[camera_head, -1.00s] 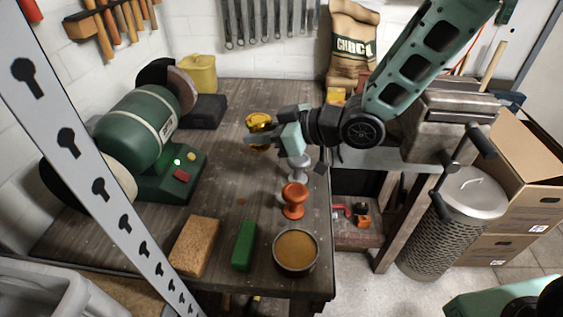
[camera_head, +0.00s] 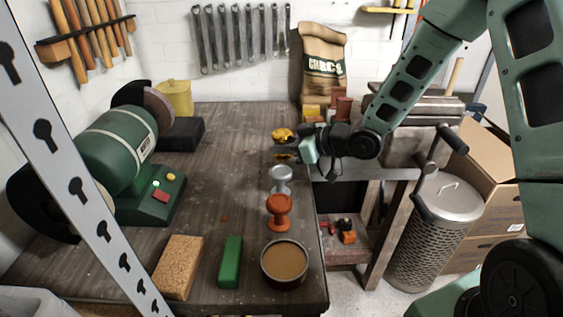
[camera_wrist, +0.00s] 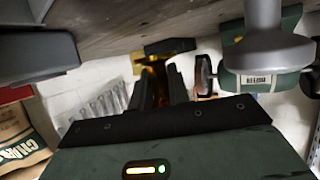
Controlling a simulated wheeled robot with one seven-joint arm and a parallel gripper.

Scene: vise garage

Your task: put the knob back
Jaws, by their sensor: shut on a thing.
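My gripper (camera_head: 288,147) is shut on a gold knob (camera_head: 283,135) and holds it over the right side of the workbench. The gold knob also shows in the wrist view (camera_wrist: 157,88), between the fingers and partly hidden by them. A silver knob (camera_head: 280,180) stands upright on the bench just in front of the gripper. It appears upside down at the upper right of the wrist view (camera_wrist: 265,50). An orange knob (camera_head: 279,212) stands upright in front of the silver one. I cannot tell where the gold knob's seat is.
A green bench grinder (camera_head: 118,150) stands at the left. A brown block (camera_head: 178,267), a green block (camera_head: 231,262) and a round tin (camera_head: 284,264) lie along the front. A sack (camera_head: 322,65) and a vise (camera_head: 425,140) are behind and right. The bench middle is clear.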

